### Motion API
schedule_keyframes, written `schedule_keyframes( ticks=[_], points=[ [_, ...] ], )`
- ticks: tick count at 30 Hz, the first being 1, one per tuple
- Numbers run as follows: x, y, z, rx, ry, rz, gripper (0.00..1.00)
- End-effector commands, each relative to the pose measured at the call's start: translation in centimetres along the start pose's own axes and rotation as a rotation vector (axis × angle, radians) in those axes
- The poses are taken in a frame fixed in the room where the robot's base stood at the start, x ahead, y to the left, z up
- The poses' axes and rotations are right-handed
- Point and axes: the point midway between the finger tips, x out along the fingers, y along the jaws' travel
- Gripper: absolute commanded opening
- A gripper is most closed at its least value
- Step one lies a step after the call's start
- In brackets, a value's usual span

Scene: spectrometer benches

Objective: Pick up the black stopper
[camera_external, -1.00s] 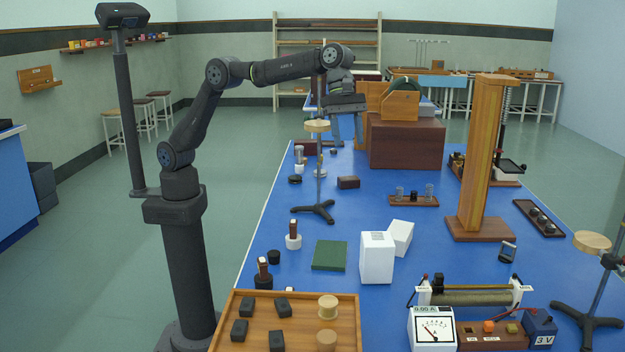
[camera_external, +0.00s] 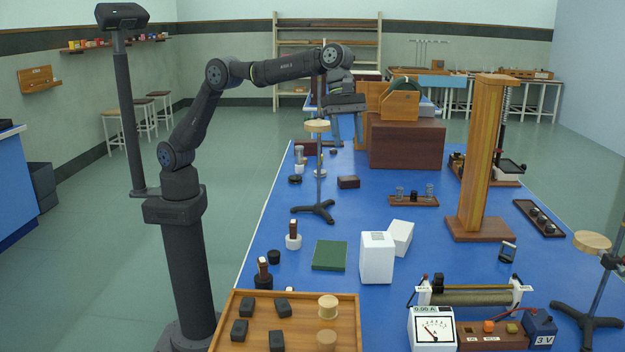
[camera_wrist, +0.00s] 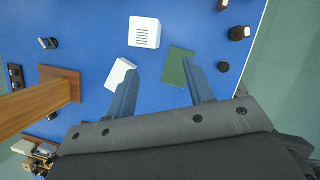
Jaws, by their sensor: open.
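A short black cylinder (camera_external: 274,257), which looks like the black stopper, stands on the blue bench left of a green mat (camera_external: 329,255). In the wrist view the black cylinder (camera_wrist: 223,67) is to the right of the green mat (camera_wrist: 178,66), outside the span of the fingers. Another small dark piece (camera_external: 295,179) lies farther back near the bench's left edge; I cannot tell exactly what it is. My gripper (camera_external: 348,146) is open and empty over the far part of the bench, pointing down. Its two fingers (camera_wrist: 161,68) are wide apart in the wrist view, with nothing held.
A white box (camera_external: 377,258), tall wooden post (camera_external: 482,160) and wooden tray (camera_external: 299,296) also stand nearby.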

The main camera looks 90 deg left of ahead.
Motion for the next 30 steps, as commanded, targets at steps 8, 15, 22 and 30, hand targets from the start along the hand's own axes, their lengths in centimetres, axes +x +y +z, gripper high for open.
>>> schedule_keyframes(
  ticks=[8,15,22,30],
  points=[
    [0.0,0.0,0.0,0.0,0.0,0.0,0.48],
    [0.0,0.0,0.0,0.0,0.0,0.0,0.62],
    [0.6,-0.6,-0.3,-0.001,0.009,-0.003,0.62],
    [5.4,-6.5,-3.9,-0.01,0.087,-0.013,0.62]
  ],
)
